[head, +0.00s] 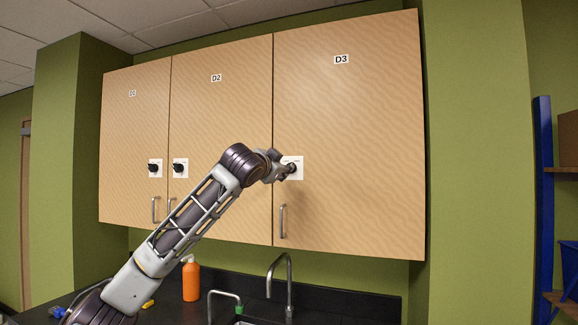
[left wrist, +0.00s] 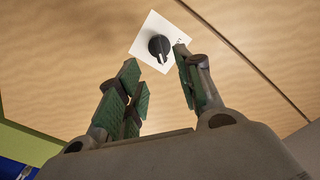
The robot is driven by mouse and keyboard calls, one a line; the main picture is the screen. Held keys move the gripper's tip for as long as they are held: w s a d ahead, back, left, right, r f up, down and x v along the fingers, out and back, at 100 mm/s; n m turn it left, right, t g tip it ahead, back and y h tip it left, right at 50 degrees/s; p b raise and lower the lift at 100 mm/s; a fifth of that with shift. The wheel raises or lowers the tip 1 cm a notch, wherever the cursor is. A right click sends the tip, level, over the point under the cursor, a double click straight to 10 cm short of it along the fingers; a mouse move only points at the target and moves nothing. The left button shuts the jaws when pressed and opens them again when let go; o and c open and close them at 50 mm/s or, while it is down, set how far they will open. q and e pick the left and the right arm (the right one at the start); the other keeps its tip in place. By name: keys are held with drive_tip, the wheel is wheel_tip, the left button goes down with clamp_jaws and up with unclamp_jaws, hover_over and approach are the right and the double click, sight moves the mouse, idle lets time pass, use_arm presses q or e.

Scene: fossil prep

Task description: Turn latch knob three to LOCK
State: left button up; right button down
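Latch knob three is a black knob on a white plate (head: 298,162) on cabinet door D3 (head: 350,140), near its left edge. In the left wrist view the knob (left wrist: 159,47) shows whole, with a pale pointer line toward the bottom of that picture. The small plate lettering is too blurred to read. My left gripper (head: 284,170) is at the plate and partly covers the knob in the head view. In the left wrist view my left gripper (left wrist: 156,68) is open, its green-padded fingers apart and the knob showing beyond the gap. My right gripper is not in view.
Doors D1 (head: 132,130) and D2 (head: 222,125) carry their own black knobs (head: 153,168) (head: 178,167). A metal handle (head: 282,221) sits below the D3 knob. An orange bottle (head: 191,282) and a faucet (head: 289,280) stand below on the dark counter.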

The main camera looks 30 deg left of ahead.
use_arm(q)
drive_tip(key=p+x, duration=0.2)
drive_tip(key=x, duration=0.6)
drive_tip(key=shift+w+p, duration=0.3)
drive_tip(key=shift+c, duration=0.3)
clamp_jaws()
